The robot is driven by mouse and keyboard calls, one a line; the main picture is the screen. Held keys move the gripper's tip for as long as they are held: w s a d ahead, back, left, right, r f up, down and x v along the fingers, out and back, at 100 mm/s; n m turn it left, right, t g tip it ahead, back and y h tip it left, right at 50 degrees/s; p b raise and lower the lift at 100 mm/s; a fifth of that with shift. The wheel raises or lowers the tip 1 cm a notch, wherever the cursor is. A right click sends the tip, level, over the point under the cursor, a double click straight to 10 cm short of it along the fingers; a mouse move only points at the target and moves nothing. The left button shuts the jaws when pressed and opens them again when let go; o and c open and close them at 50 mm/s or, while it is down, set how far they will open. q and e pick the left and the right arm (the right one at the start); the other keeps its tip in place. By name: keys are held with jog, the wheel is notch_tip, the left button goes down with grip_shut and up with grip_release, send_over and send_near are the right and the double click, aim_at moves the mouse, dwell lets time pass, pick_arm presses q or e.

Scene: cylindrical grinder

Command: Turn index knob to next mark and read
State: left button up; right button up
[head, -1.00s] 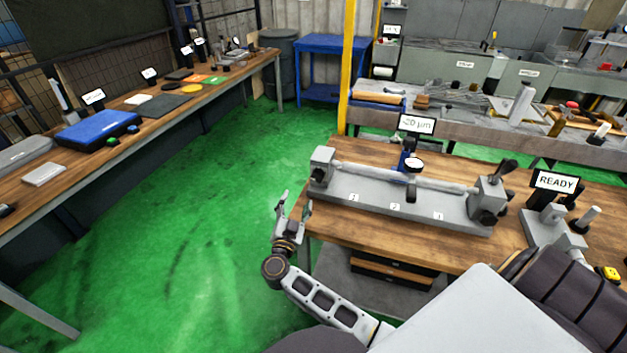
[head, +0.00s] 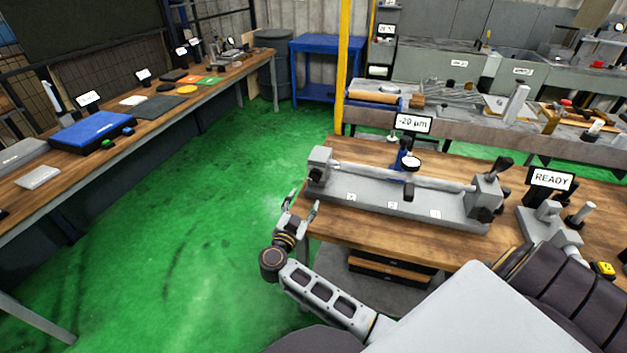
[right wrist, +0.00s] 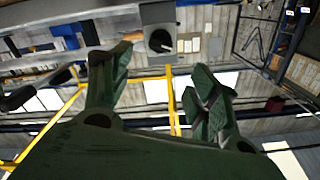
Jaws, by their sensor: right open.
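A grey bench fixture with a long horizontal bar (head: 430,181) stands on the wooden bench. Its base (head: 375,198) carries numbered tags. A black knob (head: 485,214) is on the right end block; I cannot tell whether this is the index knob, and no marks on it are legible. A round dial gauge (head: 411,163) on a blue holder sits at mid-bar, its face too small to read. The display (head: 413,123) behind shows -20 µm. My right gripper (head: 302,206) is open and empty at the bench's left edge, apart from the fixture. Its spread fingers fill the right wrist view (right wrist: 160,95). My left gripper is out of view.
A READY display (head: 551,179) and a grey stand (head: 548,226) are at the bench's right. A yellow post (head: 342,70) rises behind the bench. A long side table (head: 180,110) runs along the left. The green floor between is clear.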

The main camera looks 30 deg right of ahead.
send_near(314, 179)
jog(key=x, duration=0.8)
jog(key=shift+w, duration=0.1)
jog(key=shift+w+d, duration=0.45)
jog(key=shift+d, duration=0.05)
jog(key=shift+w+d, duration=0.15)
jog(key=shift+d, duration=0.05)
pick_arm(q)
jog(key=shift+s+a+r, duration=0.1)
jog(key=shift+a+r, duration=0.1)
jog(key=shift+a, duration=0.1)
